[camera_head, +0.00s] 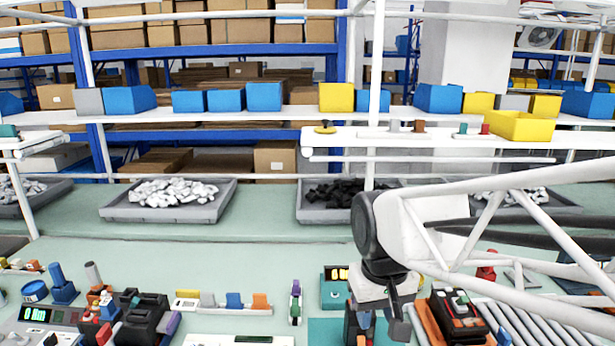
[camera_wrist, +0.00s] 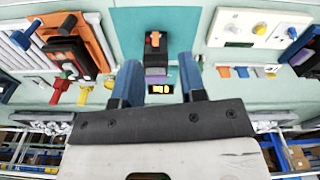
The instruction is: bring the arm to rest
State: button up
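My gripper (camera_wrist: 160,82) shows in the wrist view with its two blue fingers apart and nothing held between them. Beyond the fingertips a dark breaker-like block (camera_wrist: 156,58) with an orange lever (camera_wrist: 153,39) sits on a teal mat (camera_wrist: 195,25). The teal unit with the yellow display (camera_head: 335,288) stands just left of my gripper.
An orange-framed dark device (camera_head: 458,312) stands close right of my gripper, beside a ribbed rack (camera_head: 530,322). A small green-and-purple part (camera_head: 295,302) and a strip of coloured blocks (camera_head: 232,301) stand left. Grey trays (camera_head: 115,210) and a shelf (camera_head: 350,138) lie behind. The mid-bench left is clear.

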jog(key=s+d+f+m+t, duration=0.1)
jog(key=s+d+m, duration=0.1)
jog(key=s+d, duration=0.5)
jog(key=shift+s+t, duration=0.3)
jog(key=shift+s, duration=0.85)
